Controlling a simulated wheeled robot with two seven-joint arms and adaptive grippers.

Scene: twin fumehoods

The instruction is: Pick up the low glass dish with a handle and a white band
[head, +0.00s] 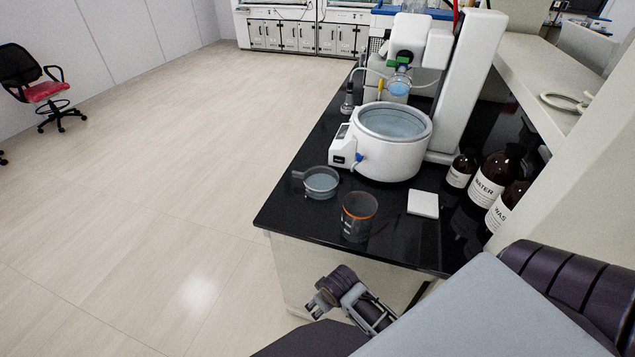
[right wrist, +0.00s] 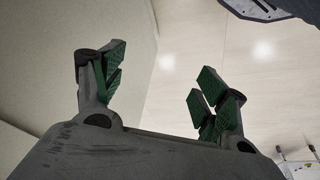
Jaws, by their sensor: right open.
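The low glass dish (head: 321,182) with a handle and a pale rim stands on the black bench top, near its left edge. Its short handle (head: 299,175) points left. My right gripper (head: 318,300) is below and in front of the bench top, beside the cabinet front, well apart from the dish. In the right wrist view its green-padded fingers (right wrist: 158,90) are spread apart with nothing between them. The dish does not show in that view. My left gripper is not in view.
A glass beaker with an orange rim (head: 359,217) stands in front of the dish, with a white square pad (head: 423,204) to its right. A white heating bath (head: 391,146) stands behind. Brown bottles (head: 496,174) stand at the right.

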